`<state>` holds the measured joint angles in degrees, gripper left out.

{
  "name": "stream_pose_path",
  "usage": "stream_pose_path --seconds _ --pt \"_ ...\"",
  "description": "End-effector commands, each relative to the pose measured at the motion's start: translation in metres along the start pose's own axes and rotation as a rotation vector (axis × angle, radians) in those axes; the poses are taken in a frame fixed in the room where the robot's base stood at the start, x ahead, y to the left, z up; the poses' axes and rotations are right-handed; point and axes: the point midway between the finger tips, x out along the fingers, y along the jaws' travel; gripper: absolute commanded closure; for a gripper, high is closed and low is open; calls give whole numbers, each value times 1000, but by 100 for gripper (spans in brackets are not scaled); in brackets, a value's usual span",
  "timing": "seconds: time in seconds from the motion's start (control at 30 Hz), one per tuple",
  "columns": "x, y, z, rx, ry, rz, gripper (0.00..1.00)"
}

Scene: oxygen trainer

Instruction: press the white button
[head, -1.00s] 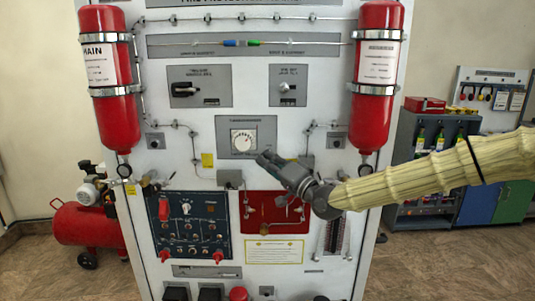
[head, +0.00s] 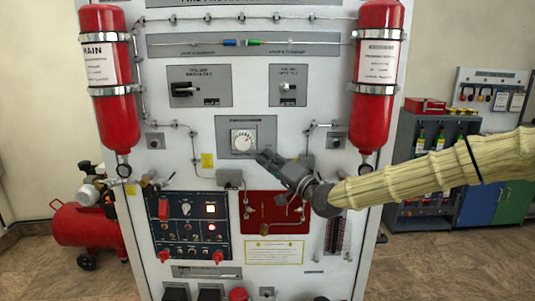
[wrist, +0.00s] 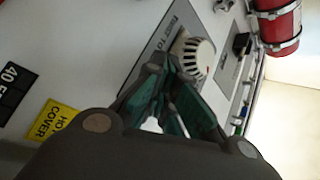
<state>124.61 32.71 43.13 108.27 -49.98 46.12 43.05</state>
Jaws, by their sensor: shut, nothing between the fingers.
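The upright white panel faces me. On its dark blue control board (head: 176,243), a square amber-white lamp (head: 210,208) and a small whitish light (head: 211,227) glow. I cannot tell for sure which part is the white button.
Red cylinders hang at the panel's left (head: 117,125) and right (head: 372,130). A red board (head: 262,225) with fittings lies below my gripper. A yellow label (wrist: 55,122) shows in the wrist view. A red compressor (head: 82,237) stands on the floor at left.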

Motion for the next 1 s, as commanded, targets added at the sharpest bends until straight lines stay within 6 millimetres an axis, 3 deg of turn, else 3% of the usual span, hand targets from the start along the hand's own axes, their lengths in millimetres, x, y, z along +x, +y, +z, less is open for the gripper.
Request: stream_pose_path --seconds 1.0 --pt "-14 -10 10 0 0 0 100"
